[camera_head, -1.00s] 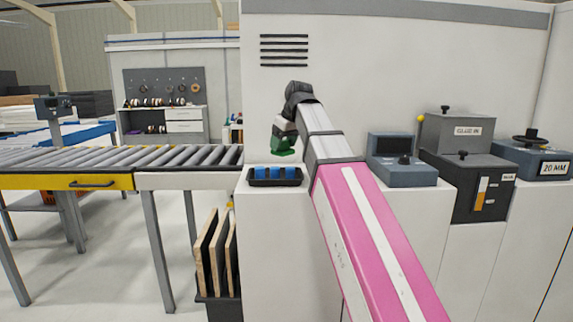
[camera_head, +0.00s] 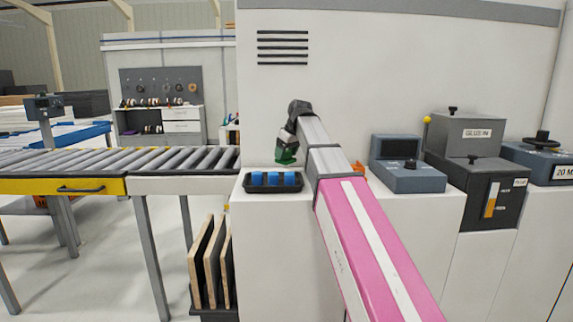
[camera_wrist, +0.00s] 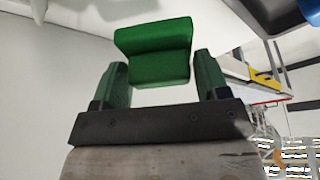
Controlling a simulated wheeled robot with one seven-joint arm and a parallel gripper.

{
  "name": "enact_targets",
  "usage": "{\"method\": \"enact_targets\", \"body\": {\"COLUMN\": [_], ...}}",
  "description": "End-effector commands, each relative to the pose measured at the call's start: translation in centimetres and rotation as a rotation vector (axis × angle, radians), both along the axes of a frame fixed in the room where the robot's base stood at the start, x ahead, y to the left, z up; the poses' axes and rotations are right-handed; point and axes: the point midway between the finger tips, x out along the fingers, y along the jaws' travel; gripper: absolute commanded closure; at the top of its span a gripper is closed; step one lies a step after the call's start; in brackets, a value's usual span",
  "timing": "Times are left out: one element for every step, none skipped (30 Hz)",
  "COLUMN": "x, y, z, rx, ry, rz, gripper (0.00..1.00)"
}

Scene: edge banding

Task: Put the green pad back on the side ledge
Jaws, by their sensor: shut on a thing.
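My gripper (camera_head: 285,146) hangs above the white side ledge (camera_head: 428,197) of the machine, behind and slightly right of a black tray. In the wrist view my gripper (camera_wrist: 159,68) is shut on the green pad (camera_wrist: 155,42), a green block with a stepped shape between the two dark green fingers. The pad also shows in the head view as a small dark green patch (camera_head: 287,157) at the gripper's lower end. It looks raised above the ledge; the exact gap is hard to tell. My arm hides part of the ledge.
The black tray (camera_head: 250,188) holds blue blocks (camera_head: 273,178) at the ledge's left end. An orange object (camera_head: 359,171) peeks out behind my arm. A blue-grey box (camera_head: 408,179) and the glue unit (camera_head: 478,185) stand to the right. A roller conveyor (camera_head: 185,160) is at left.

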Motion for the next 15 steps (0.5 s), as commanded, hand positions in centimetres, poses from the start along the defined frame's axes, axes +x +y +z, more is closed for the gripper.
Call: {"method": "enact_targets", "body": {"x": [0.6,0.7,0.8,0.9,0.9,0.9,0.8,0.8,0.8,0.8,0.7,0.7,0.7,0.8,0.8], "y": [-0.1,-0.1,-0.1,-0.2,-0.2,-0.2,-0.2,-0.2,-0.2,-0.2,-0.2,-0.2,-0.2,-0.2,-0.2], "z": [-0.2,-0.3,-0.4,-0.5,-0.6,-0.9,-1.1,-1.4,-1.9,-2.3,-2.8,-3.3,-3.7,-4.0,-4.4], "rx": [0.0,0.0,0.001,0.001,0.0,0.0,0.0,0.001,0.0,0.0,0.0,0.0,0.0,0.0,0.0], "ry": [0.0,0.0,-0.001,-0.001,-0.001,-0.001,-0.001,-0.001,0.0,0.001,0.002,0.001,0.0,0.0,0.0], "rz": [0.0,0.0,0.0,0.0,0.0,0.0,0.0,0.0,-0.001,-0.001,-0.001,-0.001,-0.001,-0.001,-0.001], "gripper": [0.54,0.54,0.54,0.54,0.54,0.54,0.54,0.54,0.54,0.54,0.54,0.54,0.54,0.54,0.54]}}
